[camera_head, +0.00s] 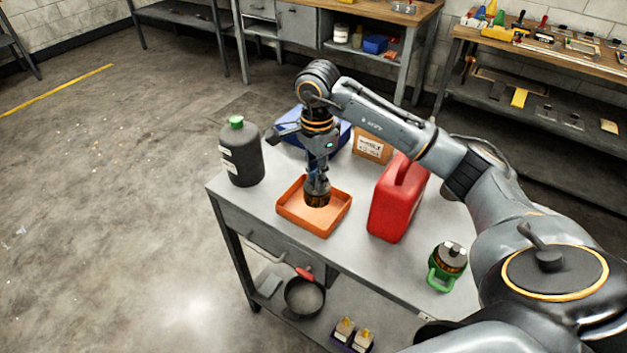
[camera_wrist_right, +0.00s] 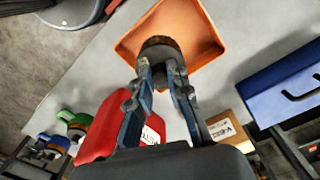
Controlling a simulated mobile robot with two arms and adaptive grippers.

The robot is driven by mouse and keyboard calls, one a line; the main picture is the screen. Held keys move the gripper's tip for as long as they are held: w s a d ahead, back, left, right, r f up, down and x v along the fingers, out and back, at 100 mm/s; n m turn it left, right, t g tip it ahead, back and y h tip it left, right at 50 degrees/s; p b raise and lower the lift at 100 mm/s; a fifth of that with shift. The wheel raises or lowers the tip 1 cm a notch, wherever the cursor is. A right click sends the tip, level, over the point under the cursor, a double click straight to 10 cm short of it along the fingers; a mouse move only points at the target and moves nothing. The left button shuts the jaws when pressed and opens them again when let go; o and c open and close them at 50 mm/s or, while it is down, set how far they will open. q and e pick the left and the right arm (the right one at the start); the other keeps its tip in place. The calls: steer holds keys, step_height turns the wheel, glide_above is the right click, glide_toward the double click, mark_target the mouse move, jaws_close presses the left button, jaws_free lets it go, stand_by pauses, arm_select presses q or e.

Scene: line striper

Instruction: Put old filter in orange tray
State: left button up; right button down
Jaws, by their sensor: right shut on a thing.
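The old filter (camera_head: 317,199) is a dark, dirty cylinder with a brownish band. My right gripper (camera_head: 317,178) is shut on its top and points down over the orange tray (camera_head: 289,212). In the right wrist view, the filter (camera_wrist_right: 160,46) sits between the two fingertips of the right gripper (camera_wrist_right: 163,72), with the orange tray (camera_wrist_right: 205,40) behind it. The filter is within the tray's outline; I cannot tell whether it touches the tray floor. My left gripper is not in view.
On the cart top (camera_head: 320,255) stand a black bottle with green cap (camera_head: 243,160), a red jerrycan (camera_head: 395,205), a cardboard box (camera_head: 372,147), a blue box (camera_head: 345,135) and a green-handled filter-like item (camera_head: 446,262). A pan (camera_head: 304,297) lies on the lower shelf.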

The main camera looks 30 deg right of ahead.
steer(key=shift+w+d+f, duration=0.15)
steer(key=shift+w+f, duration=0.4)
steer(key=shift+f, duration=0.1)
steer(key=f, duration=0.1)
steer(key=f+p, duration=0.2)
steer(key=shift+w+f, duration=0.3)
steer(key=shift+f, duration=0.25)
steer(key=c, duration=1.3)
jaws_free()
